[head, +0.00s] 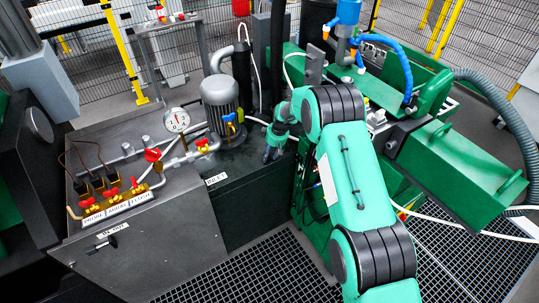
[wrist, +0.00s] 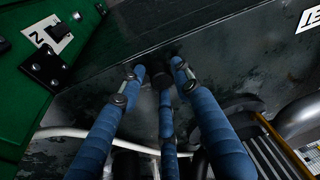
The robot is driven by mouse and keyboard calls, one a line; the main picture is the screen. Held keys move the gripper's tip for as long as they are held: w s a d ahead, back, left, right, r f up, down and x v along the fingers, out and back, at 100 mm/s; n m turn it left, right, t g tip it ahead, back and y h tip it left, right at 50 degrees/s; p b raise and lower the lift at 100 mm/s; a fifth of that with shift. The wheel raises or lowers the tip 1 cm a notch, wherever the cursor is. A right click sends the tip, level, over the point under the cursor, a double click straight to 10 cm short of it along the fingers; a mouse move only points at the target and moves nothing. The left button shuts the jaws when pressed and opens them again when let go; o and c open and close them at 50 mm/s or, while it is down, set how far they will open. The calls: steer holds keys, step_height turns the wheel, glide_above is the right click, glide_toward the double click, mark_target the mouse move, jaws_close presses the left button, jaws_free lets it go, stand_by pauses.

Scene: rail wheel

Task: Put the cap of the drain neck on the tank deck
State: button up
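My gripper (head: 271,153) points down at the near right end of the dark tank, beside the green machine. In the wrist view its blue fingers (wrist: 160,73) converge to closely spaced tips over a dark, wet-looking surface. The tank deck (head: 238,158) is the dark top behind the tank's labelled front.
A grey motor (head: 220,100) and a pressure gauge (head: 176,120) stand on the tank behind and left of my gripper. Red-handled valves (head: 112,198) sit further left. The green machine (wrist: 38,55) borders the left of the wrist view. A pale pipe (wrist: 95,137) crosses below.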

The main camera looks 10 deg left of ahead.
steer(key=p+v, duration=0.1)
steer(key=v, duration=1.1)
steer(key=shift+p, duration=0.3)
steer(key=shift+r, duration=0.1)
stand_by(0.4)
